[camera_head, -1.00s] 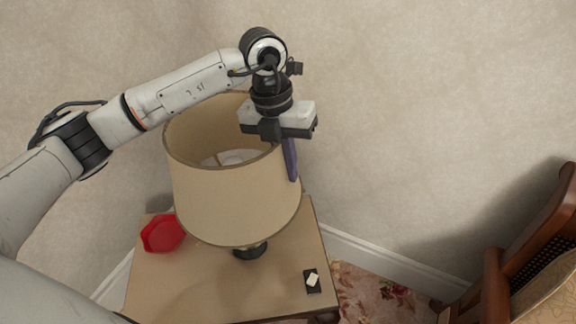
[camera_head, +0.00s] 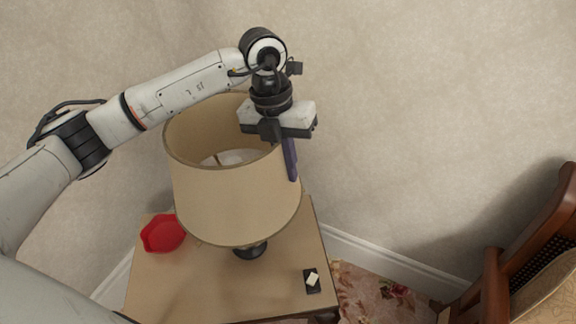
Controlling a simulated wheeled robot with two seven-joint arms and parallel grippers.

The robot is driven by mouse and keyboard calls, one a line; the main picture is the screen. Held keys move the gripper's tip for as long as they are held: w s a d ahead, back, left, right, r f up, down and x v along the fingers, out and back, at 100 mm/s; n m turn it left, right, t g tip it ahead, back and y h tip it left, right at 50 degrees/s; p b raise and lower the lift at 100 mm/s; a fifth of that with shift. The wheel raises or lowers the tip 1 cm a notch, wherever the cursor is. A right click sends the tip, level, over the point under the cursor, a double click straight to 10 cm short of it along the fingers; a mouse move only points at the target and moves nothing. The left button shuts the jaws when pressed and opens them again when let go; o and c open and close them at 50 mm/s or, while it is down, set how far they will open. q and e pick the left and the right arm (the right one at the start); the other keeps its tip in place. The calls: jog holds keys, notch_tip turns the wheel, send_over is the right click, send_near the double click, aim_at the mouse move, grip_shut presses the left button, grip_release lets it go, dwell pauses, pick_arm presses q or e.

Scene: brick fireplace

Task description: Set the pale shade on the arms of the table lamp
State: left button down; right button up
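The pale shade (camera_head: 235,205) is a beige drum, open at the top, in the middle of the head view. It is over the table lamp, whose dark base (camera_head: 250,250) shows below the shade's lower rim on the small table. The lamp's arms are hidden, so I cannot tell whether the shade touches them. My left gripper (camera_head: 290,160) comes down at the shade's right rim. One finger shows outside the wall and the other is hidden by the shade; it appears shut on the rim. My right gripper is not in view.
The wooden table (camera_head: 170,290) holds a red octagonal dish (camera_head: 163,234) at left and a small black item with a pale top (camera_head: 312,281) at right. A wooden chair (camera_head: 500,275) stands at far right. The wall (camera_head: 420,120) is close behind.

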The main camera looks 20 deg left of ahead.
pick_arm(q)
jog(key=shift+f, duration=0.3)
dwell(0.4)
jog(key=c, duration=1.9)
grip_release()
jog(key=shift+c, duration=0.2)
notch_tip(320, 180, up, 10)
jog(key=a, duration=0.1)
jog(key=shift+a, duration=0.35)
jog(key=shift+r, duration=0.1)
jog(key=o, duration=0.6)
jog(key=shift+c, duration=0.2)
